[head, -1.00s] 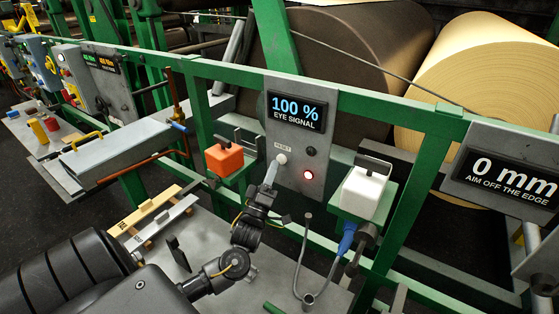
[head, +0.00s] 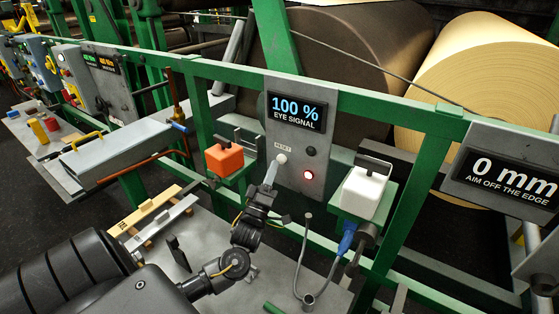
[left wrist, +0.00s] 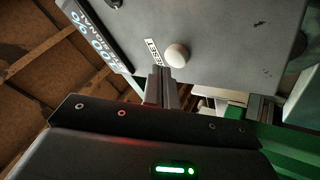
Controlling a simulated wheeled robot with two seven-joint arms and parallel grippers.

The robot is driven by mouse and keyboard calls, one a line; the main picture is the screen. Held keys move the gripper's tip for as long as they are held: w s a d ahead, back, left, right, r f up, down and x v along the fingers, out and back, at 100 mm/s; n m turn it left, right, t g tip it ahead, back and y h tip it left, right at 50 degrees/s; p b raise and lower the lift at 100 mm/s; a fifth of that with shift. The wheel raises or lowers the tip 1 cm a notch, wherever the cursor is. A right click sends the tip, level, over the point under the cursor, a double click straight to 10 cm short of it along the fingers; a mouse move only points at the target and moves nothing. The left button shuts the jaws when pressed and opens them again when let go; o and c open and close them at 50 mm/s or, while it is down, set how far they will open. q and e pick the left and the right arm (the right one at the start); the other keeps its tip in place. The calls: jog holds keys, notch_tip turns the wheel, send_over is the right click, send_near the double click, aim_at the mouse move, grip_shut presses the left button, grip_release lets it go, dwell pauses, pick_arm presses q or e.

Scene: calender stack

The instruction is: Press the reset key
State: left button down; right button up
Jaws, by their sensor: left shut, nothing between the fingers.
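The reset key is a round white button (head: 281,158) under a small RESET label on a grey panel (head: 292,183) with a screen reading 100 % EYE SIGNAL. It also shows in the left wrist view as a pale round knob (left wrist: 177,55) beside the label. My left gripper (head: 272,166) is shut and empty. Its fingertips (left wrist: 160,70) are just below the key, very close to it. I cannot tell whether they touch it. My right gripper is not in view.
A green rail (head: 230,75) runs across behind.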

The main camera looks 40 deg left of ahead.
pick_arm(q)
jog(key=shift+w, duration=0.15)
jog(key=shift+w, duration=0.3)
jog(key=shift+w+a+b, duration=0.1)
jog(key=shift+w+b, duration=0.3)
jog(key=shift+b, duration=0.05)
dwell(0.8)
jog(key=shift+s, duration=0.1)
jog(key=shift+s+p, duration=0.3)
jog(key=shift+s, duration=0.45)
jog(key=shift+s+d+p, duration=0.2)
jog(key=shift+s+p, duration=0.15)
jog(key=shift+s, duration=0.9)
jog(key=shift+s+d+p, duration=0.15)
jog(key=shift+s+p, duration=0.15)
jog(key=shift+s, duration=0.95)
